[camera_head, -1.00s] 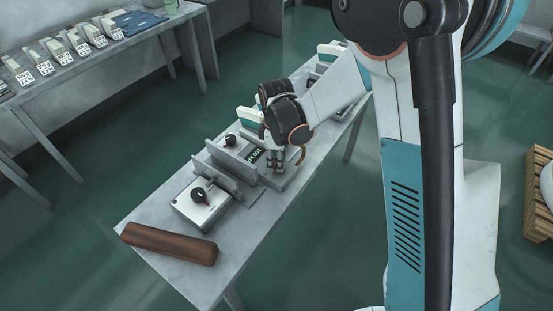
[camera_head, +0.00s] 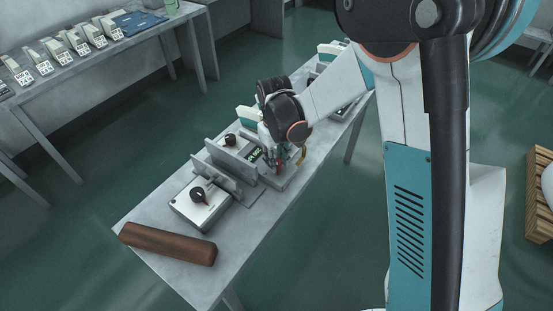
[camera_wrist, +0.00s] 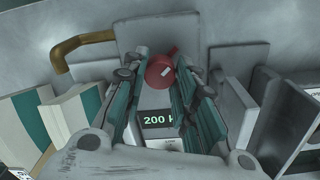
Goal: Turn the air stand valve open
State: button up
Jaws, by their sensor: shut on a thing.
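The air stand (camera_head: 270,178) is a grey fixture on the table with upright plates. In the wrist view its red round valve knob (camera_wrist: 160,71) has a pale mark and sits between my finger ends. My gripper (camera_wrist: 158,76) is shut on the red knob, with one teal-and-grey finger at each side. In the head view my gripper (camera_head: 275,160) points down at the stand, and a little red shows at its tips. A small display (camera_wrist: 159,121) below the knob reads "200" and a letter partly cut off by a finger.
A brass-coloured bent pipe (camera_wrist: 80,48) rises beside the stand. Grey boxes with black knobs (camera_head: 198,194) stand on the same table (camera_head: 180,280). A brown bar (camera_head: 167,243) lies at its near end. Green-and-white blocks (camera_wrist: 40,118) are close to my gripper's left.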

jog(key=m, duration=0.4)
jog(key=shift+m, duration=0.3)
jog(key=shift+m+b, duration=0.3)
jog(key=shift+m, duration=1.6)
jog(key=o, duration=1.1)
notch_tip(320, 180, up, 12)
jog(key=shift+a, duration=0.15)
